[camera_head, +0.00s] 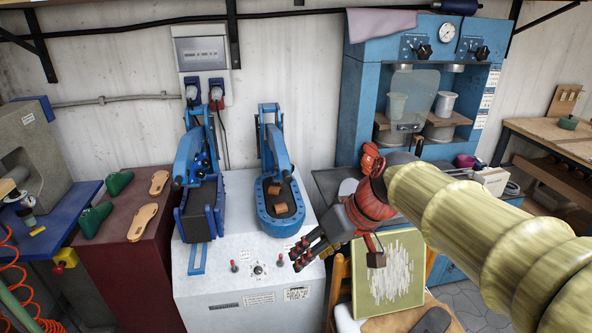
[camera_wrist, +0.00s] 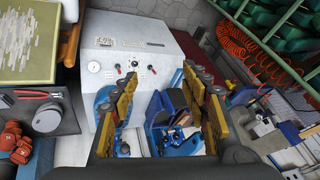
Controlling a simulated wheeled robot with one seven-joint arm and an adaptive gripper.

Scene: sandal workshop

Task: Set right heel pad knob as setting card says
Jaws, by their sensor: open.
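The blue press cabinet (camera_head: 358,110) stands at the back right. Its top panel has a left black knob (camera_head: 424,51), a round gauge (camera_head: 447,32) and a right black knob (camera_head: 482,52). White cards (camera_head: 487,96) hang on its right front edge; their writing is too small to read. The knobs' markings and exact settings cannot be read. My gripper (camera_head: 297,255) is open and empty over the front right of the white machine cabinet, well below and left of both knobs. In the wrist view my gripper (camera_wrist: 162,72) shows spread fingers with the white cabinet between and beyond them.
The white cabinet (camera_head: 210,290) carries two blue presses and a small front dial (camera_head: 258,270) between red-tipped levers. A chair with a patterned panel (camera_head: 388,272) stands below my arm. Sandal soles and green forms lie on the red-brown cabinet (camera_head: 125,270) at left.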

